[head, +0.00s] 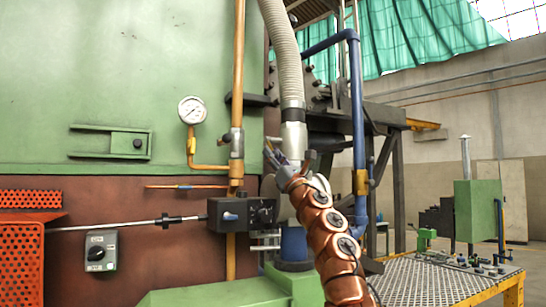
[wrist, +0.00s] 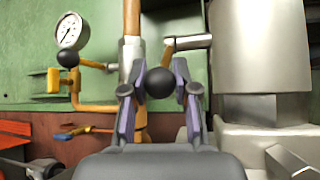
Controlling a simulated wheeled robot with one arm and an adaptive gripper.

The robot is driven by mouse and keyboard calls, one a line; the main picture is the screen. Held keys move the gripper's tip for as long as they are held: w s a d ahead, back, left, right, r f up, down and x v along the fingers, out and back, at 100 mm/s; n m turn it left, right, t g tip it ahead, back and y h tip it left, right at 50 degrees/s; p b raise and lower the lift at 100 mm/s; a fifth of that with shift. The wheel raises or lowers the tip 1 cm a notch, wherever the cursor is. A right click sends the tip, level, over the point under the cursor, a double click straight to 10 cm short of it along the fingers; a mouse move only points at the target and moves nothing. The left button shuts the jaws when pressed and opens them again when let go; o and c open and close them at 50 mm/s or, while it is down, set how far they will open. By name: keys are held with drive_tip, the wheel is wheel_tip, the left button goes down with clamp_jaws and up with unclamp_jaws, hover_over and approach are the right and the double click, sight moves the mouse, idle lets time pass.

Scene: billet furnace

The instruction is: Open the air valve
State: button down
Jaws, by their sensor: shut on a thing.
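My gripper (wrist: 160,88) is shut on a black ball knob (wrist: 160,82) in the wrist view, one purple-grey finger on each side. The knob sits at the lower end of a short brass lever (wrist: 168,52). The lever hangs from a silver stub (wrist: 192,41) that reaches left from a large grey cylinder (wrist: 259,45). This looks like the air valve's handle. In the head view my gripper (head: 274,157) is by the silver fitting (head: 293,138) below the ribbed hose; the knob is not clearly visible there.
An orange pipe (head: 237,75) stands left of my gripper, with a pressure gauge (head: 192,110) and a yellow valve (head: 191,146). A black box (head: 240,214) with a rod sits below. A blue pipe (head: 358,110) and a grated table (head: 430,283) are on the right.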

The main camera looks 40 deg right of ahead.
drive_tip(key=c, duration=0.9)
unclamp_jaws()
drive_tip(key=shift+o, duration=0.2)
drive_tip(key=shift+s, duration=0.1)
drive_tip(key=shift+s+d+f, duration=0.2)
drive_tip(key=shift+s+f, duration=0.05)
drive_tip(key=shift+f, duration=0.15)
drive_tip(key=v, duration=1.1)
drive_tip(key=shift+a, duration=0.15)
